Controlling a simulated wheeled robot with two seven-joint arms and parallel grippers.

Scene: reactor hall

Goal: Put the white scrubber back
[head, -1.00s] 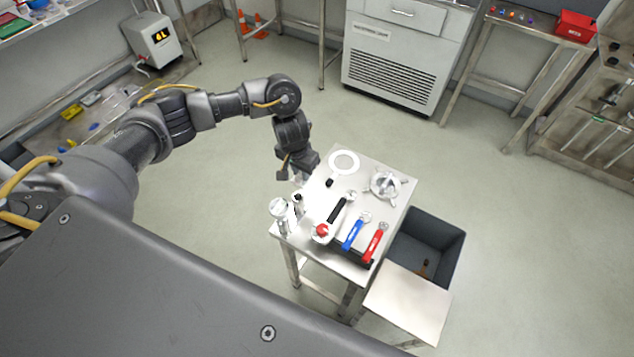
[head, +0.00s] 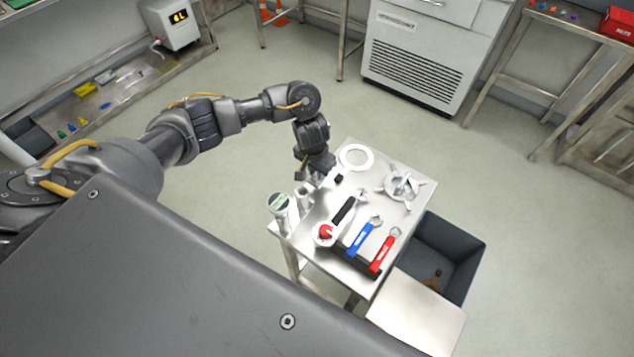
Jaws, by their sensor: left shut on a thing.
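My left gripper (head: 311,179) reaches down at the left edge of the small metal table (head: 330,265). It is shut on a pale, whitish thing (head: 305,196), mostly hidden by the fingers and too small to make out. I cannot tell for sure whether this is the white scrubber. Just left of it, at the table's left corner, stands a white cylinder (head: 283,216) with a round greenish face on top. My right gripper is not in view.

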